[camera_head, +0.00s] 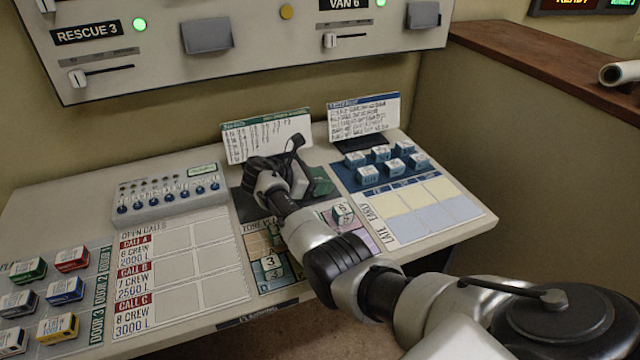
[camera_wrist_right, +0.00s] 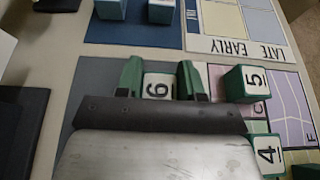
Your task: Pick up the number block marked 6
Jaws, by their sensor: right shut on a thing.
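The number block marked 6 (camera_wrist_right: 158,88) shows its white face between the two green fingers of my right gripper (camera_wrist_right: 160,82) in the right wrist view. The fingers are shut on its sides. In the head view my right gripper (camera_head: 312,184) is over the dark grey pad at the back of the console, and my wrist hides most of that spot. I cannot tell there whether the block is clear of the pad. My left gripper is not in view.
Block 5 (camera_wrist_right: 248,82) and block 4 (camera_wrist_right: 266,154) stand close by. A block marked 3 (camera_head: 271,262) sits nearer the front. Several blue blocks (camera_head: 381,154) stand right of my gripper. Two upright cards (camera_head: 266,136) stand behind. Open-call grid cells (camera_head: 205,262) are empty.

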